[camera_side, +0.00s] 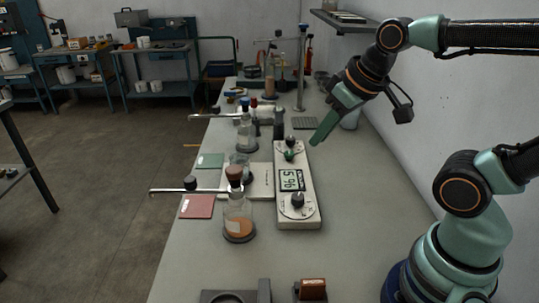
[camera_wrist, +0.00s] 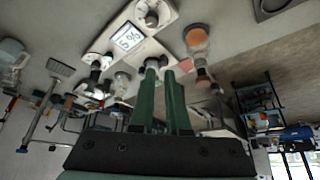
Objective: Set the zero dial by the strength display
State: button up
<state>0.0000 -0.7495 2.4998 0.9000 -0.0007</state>
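A long white unit (camera_side: 283,217) lies on the bench with a digital display (camera_side: 291,180) in its middle, reading something like 596. One black-knobbed dial (camera_side: 298,201) is at its near end. A second dial (camera_side: 289,152) with a dark green knob is at its far end. Labels are too small to tell which is the zero dial. The wrist view shows the display (camera_wrist: 127,37) and a dial (camera_wrist: 152,17) beyond the fingertips. My gripper (camera_side: 317,138) hangs to the right of the far dial, apart from it. Its two green fingers (camera_wrist: 160,76) are parted and empty.
An orange-filled flask (camera_side: 238,222) with a brown stopper and a blue-stoppered flask (camera_side: 246,137) stand left of the unit. Thin metal rods reach over the bench's left edge by red (camera_side: 197,207) and green (camera_side: 210,160) pads. The bench right of the unit is clear.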

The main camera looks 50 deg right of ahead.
jog(key=o, duration=0.5)
jog(key=shift+w, duration=0.1)
jog(key=shift+o, duration=1.1)
jog(key=shift+w+d+f+n+g, duration=0.1)
jog(key=shift+w+f+n+g, duration=0.1)
jog(key=shift+w+n+g, duration=0.1)
jog(key=n+g, duration=0.5)
jog(key=n, duration=0.1)
send_over(298, 196)
notch_tip(298, 196, down, 7)
notch_tip(298, 196, down, 12)
jog(key=shift+f, duration=0.2)
grip_shut()
